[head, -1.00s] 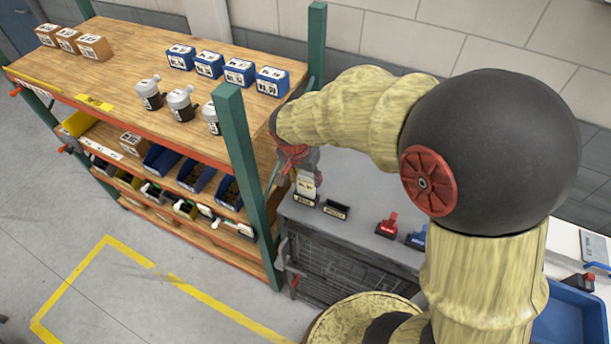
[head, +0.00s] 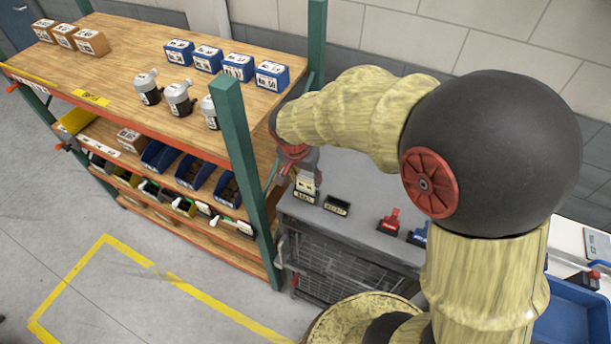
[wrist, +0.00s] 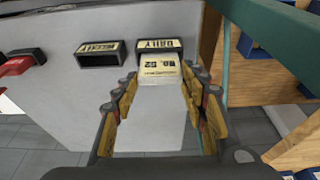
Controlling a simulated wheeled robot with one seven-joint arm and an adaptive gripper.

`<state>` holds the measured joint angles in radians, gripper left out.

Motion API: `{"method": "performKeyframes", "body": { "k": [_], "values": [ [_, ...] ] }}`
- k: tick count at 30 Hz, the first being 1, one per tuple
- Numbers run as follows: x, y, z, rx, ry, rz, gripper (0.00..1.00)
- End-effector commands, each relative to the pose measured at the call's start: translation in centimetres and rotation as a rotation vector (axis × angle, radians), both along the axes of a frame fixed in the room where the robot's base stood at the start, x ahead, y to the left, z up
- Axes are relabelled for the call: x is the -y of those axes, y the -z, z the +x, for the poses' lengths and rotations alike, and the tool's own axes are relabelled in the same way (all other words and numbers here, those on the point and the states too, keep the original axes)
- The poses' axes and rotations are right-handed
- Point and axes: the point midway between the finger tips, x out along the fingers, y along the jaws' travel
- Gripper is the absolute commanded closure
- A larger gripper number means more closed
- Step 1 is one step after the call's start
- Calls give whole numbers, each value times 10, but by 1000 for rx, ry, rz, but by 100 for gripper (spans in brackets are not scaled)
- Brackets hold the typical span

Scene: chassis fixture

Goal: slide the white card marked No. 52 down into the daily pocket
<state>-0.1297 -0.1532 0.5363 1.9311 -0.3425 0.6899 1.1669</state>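The white card (wrist: 160,68), marked No. 52, stands in the daily pocket (wrist: 150,45), a black holder with a DAILY label. Its lower edge is inside the pocket and its printed upper part sticks out. The card (head: 305,184) also shows in the head view above the pocket (head: 304,198). My gripper (wrist: 160,80) has its two yellow-padded fingers apart, one on each side of the card. Small gaps seem to lie between the tips and the card's edges. In the head view my gripper (head: 305,168) is just above the card, partly hidden by my arm.
The weekly pocket (wrist: 100,54) sits beside the daily pocket on the grey cabinet top (head: 352,185). A red item (head: 389,222) and a blue item (head: 418,236) stand further right. A green shelf post (head: 243,180) rises close to the left of the pockets in the head view.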

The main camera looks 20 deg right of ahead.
Motion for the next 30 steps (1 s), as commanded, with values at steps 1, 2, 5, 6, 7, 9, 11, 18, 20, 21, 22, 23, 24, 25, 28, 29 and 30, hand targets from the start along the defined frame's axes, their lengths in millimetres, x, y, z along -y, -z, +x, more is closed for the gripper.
{"method": "performKeyframes", "body": {
  "k": [1, 2, 5, 6, 7, 9, 11, 18, 20, 21, 22, 23, 24, 25, 28, 29, 30],
  "values": [
    [0, 0, 0, 0, 0, 0, 54],
    [0, 0, 0, 0, 0, 0, 52],
    [0, 0, 0, 0, 0, 0, 46],
    [0, 0, 0, 0, 0, 0, 44],
    [0, 0, 0, 0, 0, 0, 42],
    [0, 0, 0, 0, 0, 0, 38],
    [0, 0, 0, 0, 0, 0, 36],
    [0, 0, 0, 0, 0, 0, 36],
    [0, -1, 0, 0, 0, 0, 36],
    [-1, -3, 0, 0, 0, 0, 36],
    [-1, -5, -1, 1, 0, 0, 36],
    [-2, -8, -1, 1, 0, 0, 36],
    [-3, -13, -2, 3, -1, 0, 36],
    [-4, -17, -2, 4, -1, 1, 36],
    [-7, -35, -6, 5, -2, 0, 36],
    [-8, -41, -7, 5, -1, 1, 36],
    [-10, -50, -8, 6, -1, 0, 36]
  ]
}}
